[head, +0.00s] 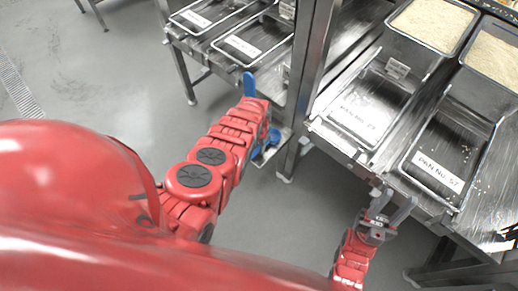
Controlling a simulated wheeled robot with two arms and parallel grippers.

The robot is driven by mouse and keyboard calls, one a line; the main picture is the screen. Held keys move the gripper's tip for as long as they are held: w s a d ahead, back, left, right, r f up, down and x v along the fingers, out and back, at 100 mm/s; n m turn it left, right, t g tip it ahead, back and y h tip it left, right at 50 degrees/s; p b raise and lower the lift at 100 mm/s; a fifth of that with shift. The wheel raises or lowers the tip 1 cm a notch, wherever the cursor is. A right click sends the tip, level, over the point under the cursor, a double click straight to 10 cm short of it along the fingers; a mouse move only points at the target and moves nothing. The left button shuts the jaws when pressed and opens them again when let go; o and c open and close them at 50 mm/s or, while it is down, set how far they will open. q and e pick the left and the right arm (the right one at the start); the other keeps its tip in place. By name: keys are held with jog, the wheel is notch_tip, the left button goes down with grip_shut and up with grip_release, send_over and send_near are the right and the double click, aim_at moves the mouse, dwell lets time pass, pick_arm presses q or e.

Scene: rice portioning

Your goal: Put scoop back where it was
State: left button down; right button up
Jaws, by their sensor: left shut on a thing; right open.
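The scoop (249,85) looks blue. One blue part sticks up past the end of my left arm, and more blue shows lower down, beside a small metal ledge (285,134). My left gripper (260,108) is shut on the scoop; its fingers and the middle of the scoop are mostly hidden by the red arm. I cannot tell whether the scoop touches the ledge. My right gripper (382,212) is open and empty, low in front of the right-hand metal table's edge.
The right-hand metal table (399,150) carries two labelled pans, pan (362,112) and pan (447,158), with rice containers (435,24) behind. Stray grains lie near the right pan. A left table (208,41) holds more labelled trays. A metal post (311,70) stands between the tables. Floor in front is clear.

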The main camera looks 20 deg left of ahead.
pick_arm(q)
jog(key=shift+f, duration=0.2)
jog(key=c, duration=0.7)
grip_release()
jog(key=shift+r, duration=0.1)
jog(key=shift+r, duration=0.1)
